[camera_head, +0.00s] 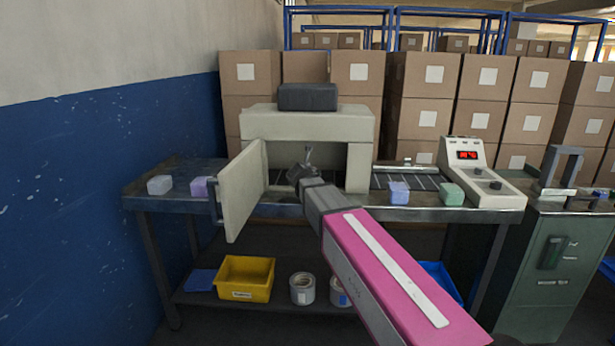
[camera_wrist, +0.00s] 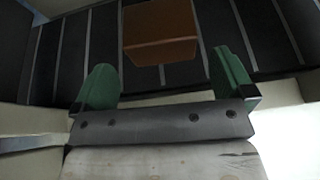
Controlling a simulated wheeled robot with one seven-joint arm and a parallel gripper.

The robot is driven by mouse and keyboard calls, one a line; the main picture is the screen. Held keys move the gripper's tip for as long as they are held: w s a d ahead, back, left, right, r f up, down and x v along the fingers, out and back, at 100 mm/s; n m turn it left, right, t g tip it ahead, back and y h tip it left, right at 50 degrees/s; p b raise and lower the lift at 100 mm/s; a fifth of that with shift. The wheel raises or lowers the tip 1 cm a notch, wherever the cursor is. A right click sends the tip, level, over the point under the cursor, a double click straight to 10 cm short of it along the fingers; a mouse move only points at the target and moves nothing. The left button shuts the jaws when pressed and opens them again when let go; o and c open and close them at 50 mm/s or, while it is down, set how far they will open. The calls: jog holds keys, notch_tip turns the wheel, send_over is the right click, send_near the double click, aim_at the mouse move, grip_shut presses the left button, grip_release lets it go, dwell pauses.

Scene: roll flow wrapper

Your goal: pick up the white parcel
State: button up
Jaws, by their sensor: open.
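A whitish parcel (camera_head: 160,185) lies at the left end of the bench, left of a purple parcel (camera_head: 202,187). My gripper (camera_head: 303,168) is inside the opening of the beige wrapper machine (camera_head: 258,125), well to the right of the whitish parcel. In the wrist view my gripper (camera_wrist: 163,62) is open, with green fingertips apart and nothing between them. An orange-brown block (camera_wrist: 162,30) lies on the dark slatted bed just ahead of the fingers. The whitish parcel does not show in the wrist view.
The machine's open door (camera_head: 243,190) stands between my gripper and the left parcels. A lilac-blue parcel (camera_head: 399,193) and a green parcel (camera_head: 452,194) lie right of the machine, beside a control box (camera_head: 478,170). A yellow bin (camera_head: 244,278) is on the lower shelf.

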jog(key=x, duration=0.5)
jog(key=c, duration=0.8)
jog(key=shift+c, duration=0.2)
jog(key=shift+r, duration=0.15)
